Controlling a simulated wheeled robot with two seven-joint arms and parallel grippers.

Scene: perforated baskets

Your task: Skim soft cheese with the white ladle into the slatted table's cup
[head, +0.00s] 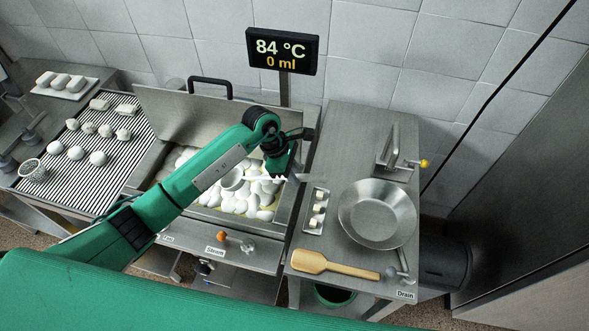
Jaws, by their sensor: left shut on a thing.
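My left gripper (281,172) is shut on the handle of the white ladle and hangs over the steel vat (289,199). The white ladle (232,180) lies about level, its bowl left of the gripper, at or just above the soft cheese (238,206); I cannot tell whether they touch. White rounded cheese lumps fill the vat, partly hidden by my left arm. A perforated cup (33,172) stands tilted-looking at the front left of the slatted table (75,185). My right gripper is not in view.
Several cheese pieces (97,158) sit on the slatted table. A display (282,51) reads 84 °C and 0 ml. The right table (340,120) holds a round pan (377,214), a small tray (316,228) and a wooden paddle (335,265). A raised lid (185,112) stands behind the vat.

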